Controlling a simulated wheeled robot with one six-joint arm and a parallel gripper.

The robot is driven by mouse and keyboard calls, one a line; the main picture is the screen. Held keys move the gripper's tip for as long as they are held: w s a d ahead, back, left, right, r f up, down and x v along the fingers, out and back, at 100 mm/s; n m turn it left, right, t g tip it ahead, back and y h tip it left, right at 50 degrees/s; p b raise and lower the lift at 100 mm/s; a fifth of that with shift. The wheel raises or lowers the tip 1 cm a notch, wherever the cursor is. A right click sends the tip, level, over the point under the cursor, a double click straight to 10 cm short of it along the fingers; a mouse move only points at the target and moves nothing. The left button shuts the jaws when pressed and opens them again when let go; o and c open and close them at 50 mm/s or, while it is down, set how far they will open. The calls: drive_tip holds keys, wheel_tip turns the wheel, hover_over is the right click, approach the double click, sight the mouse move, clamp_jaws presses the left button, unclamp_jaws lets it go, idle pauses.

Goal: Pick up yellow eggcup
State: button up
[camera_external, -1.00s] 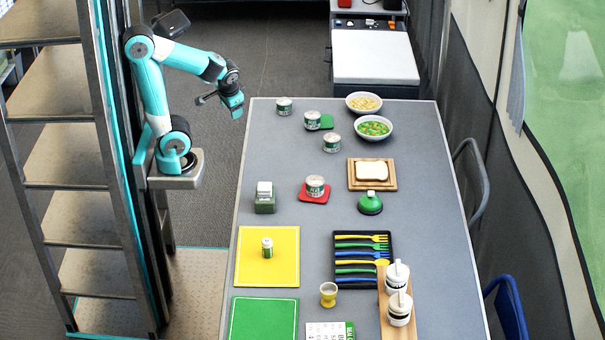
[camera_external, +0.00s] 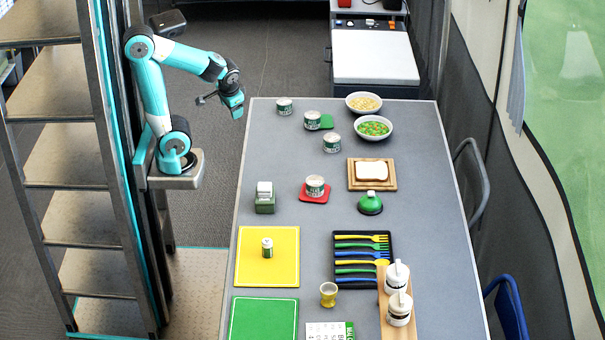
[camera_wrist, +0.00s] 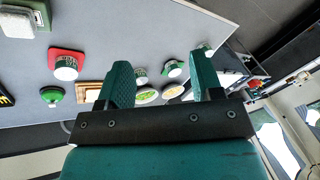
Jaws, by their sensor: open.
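The yellow eggcup (camera_external: 328,294) stands upright on the grey table near its front, just left of the cutlery tray and below it in the external view. It is not visible in the wrist view. My gripper (camera_external: 238,106) is up beyond the table's far left corner, well away from the eggcup. In the wrist view my gripper (camera_wrist: 160,82) shows two teal fingers spread wide with nothing between them.
A black cutlery tray (camera_external: 338,258) and a wooden board (camera_external: 396,333) with two white jars are right of the eggcup. A yellow mat (camera_external: 250,275) and a green mat (camera_external: 264,318) lie left. Several cans, bowls and a bread board (camera_external: 388,186) stand farther back.

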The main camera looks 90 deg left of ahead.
drive_tip(key=o, duration=0.4)
drive_tip(key=w+d+m+t+h, duration=0.1)
drive_tip(key=w+d+m, duration=0.25)
drive_tip(key=w, duration=0.45)
drive_tip(key=w+d+m+t+h, duration=0.1)
drive_tip(key=w+d+m, duration=0.1)
drive_tip(key=w+d, duration=0.45)
drive_tip(key=w+d+f+m+h+b, duration=0.15)
drive_tip(key=w+d+m, duration=0.25)
drive_tip(key=w+d, duration=0.8)
drive_tip(key=m+h, duration=0.4)
drive_tip(key=m, duration=0.5)
approach(330, 296)
drive_tip(key=a+r, duration=0.5)
drive_tip(key=shift+y, duration=0.25)
drive_tip(key=x, duration=0.4)
drive_tip(key=d+x, duration=0.1)
drive_tip(key=x, duration=0.2)
drive_tip(key=s+x, duration=0.1)
drive_tip(key=x, duration=0.3)
drive_tip(key=shift+d+f, duration=0.25)
drive_tip(key=shift+d, duration=0.1)
drive_tip(key=shift+x, duration=2.9)
